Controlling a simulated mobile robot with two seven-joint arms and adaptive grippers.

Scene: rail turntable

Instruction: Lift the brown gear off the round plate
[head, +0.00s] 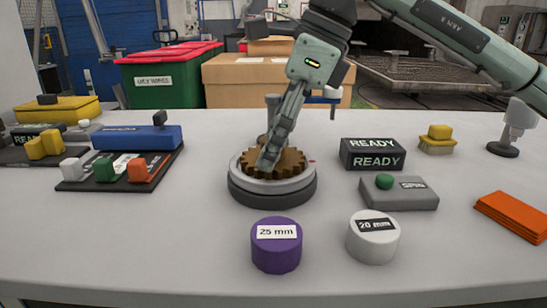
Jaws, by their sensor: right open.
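The brown gear (290,166) lies flat on the round grey plate (272,197) in the middle of the table. My right gripper (268,160) reaches down from above with its fingers at the gear's centre and left side. It is open, and its fingers hide part of the gear. Whether the fingertips touch the gear cannot be told. My left gripper is not in the view.
A purple 25 mm cylinder (277,255) and a white 20 mm cylinder (372,243) stand in front. A black READY box (372,154) and a grey block with a green button (405,194) stand right. Blocks on dark trays (75,186) stand left.

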